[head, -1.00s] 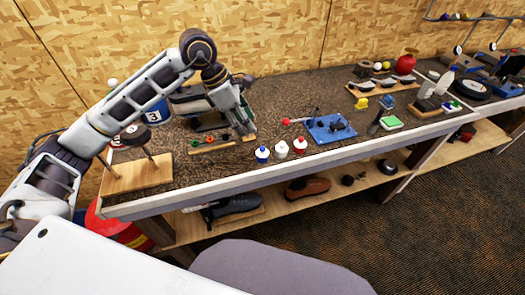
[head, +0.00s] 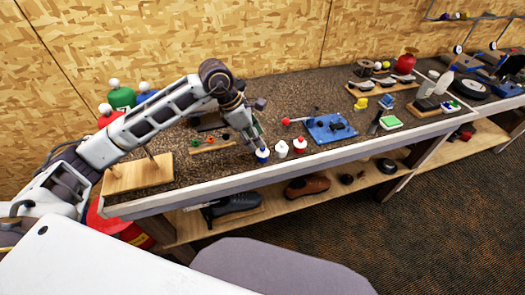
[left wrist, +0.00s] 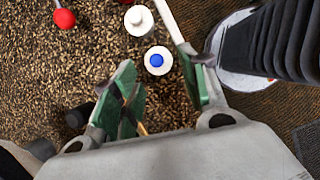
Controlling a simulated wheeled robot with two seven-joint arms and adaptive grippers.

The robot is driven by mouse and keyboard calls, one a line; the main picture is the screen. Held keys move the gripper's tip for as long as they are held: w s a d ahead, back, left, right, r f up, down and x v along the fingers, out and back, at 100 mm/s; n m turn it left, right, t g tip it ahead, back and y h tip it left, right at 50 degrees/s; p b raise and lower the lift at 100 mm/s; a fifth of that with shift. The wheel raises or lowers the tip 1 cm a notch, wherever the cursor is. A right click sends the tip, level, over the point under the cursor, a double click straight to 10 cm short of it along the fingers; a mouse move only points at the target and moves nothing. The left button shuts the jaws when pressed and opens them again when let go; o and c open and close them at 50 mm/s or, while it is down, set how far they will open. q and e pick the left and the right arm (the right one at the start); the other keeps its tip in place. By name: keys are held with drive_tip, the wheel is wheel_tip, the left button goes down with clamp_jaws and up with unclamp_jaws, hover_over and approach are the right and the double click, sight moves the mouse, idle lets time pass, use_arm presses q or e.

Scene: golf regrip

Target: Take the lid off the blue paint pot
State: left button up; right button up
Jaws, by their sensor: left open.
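The blue paint pot (head: 262,156) stands upright near the front edge of the bench, leftmost in a row of three small pots. From above in the left wrist view it is a white round with a blue centre (left wrist: 156,60). Its lid appears to be on. My left gripper (head: 256,141) is above and just behind the pot, pointing down, and partly hides it in the head view. Its green-padded fingers (left wrist: 160,92) are open and empty. The pot lies beyond the fingertips, between their lines. My right gripper is not in view.
A white pot (head: 281,149) and a red-topped pot (head: 299,145) stand close to the right. A blue fixture (head: 330,128) with a red-knobbed lever is farther right. A wooden board with small coloured pieces (head: 212,144) lies to the left. The bench's front edge is close.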

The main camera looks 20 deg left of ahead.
sight(263, 150)
use_arm(q)
drive_tip(key=shift+w+p+x, duration=0.2)
drive_tip(key=shift+p+x, duration=0.55)
drive_tip(key=shift+x, duration=1.8)
drive_tip(key=shift+a, duration=0.1)
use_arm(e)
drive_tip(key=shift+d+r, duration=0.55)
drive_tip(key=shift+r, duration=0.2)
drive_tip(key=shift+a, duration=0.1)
use_arm(q)
drive_tip(key=shift+c, duration=0.5)
drive_tip(key=c, duration=0.7)
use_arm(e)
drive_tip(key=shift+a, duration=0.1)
